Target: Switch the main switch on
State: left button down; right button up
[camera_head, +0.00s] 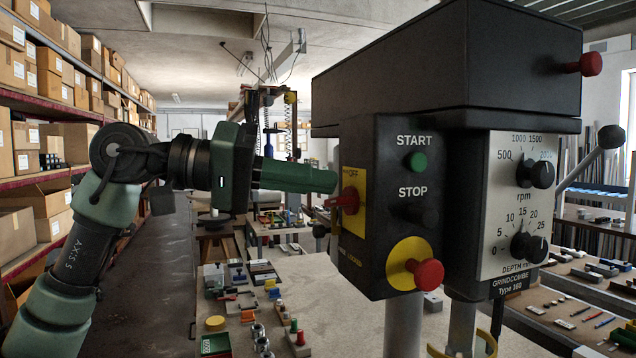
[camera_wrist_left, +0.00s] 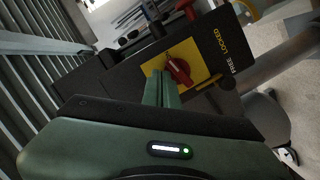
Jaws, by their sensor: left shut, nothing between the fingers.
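The main switch is a red rotary knob (camera_head: 347,200) on a yellow plate (camera_head: 354,181) on the left side of the black control box (camera_head: 378,140). In the left wrist view the red knob (camera_wrist_left: 179,72) sits on the yellow plate (camera_wrist_left: 200,66). Its exact setting is hard to read. My left gripper (camera_head: 334,182) is shut and empty, its green fingers pointing at the plate beside the knob. In the left wrist view its fingertips (camera_wrist_left: 159,76) lie just left of the knob; I cannot tell whether they touch. My right gripper is not in view.
The box front carries a green START button (camera_head: 416,162), a black STOP button (camera_head: 414,212), a red mushroom button (camera_head: 427,273) and two dials. A FREE/LOCKED label (camera_wrist_left: 222,46) is near the switch. Below is a bench (camera_head: 300,270) with small parts; shelves of cartons stand left.

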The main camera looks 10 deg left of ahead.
pick_arm(q)
jog(key=b+v, duration=0.1)
jog(key=v, duration=0.6)
jog(key=shift+s+a, duration=0.1)
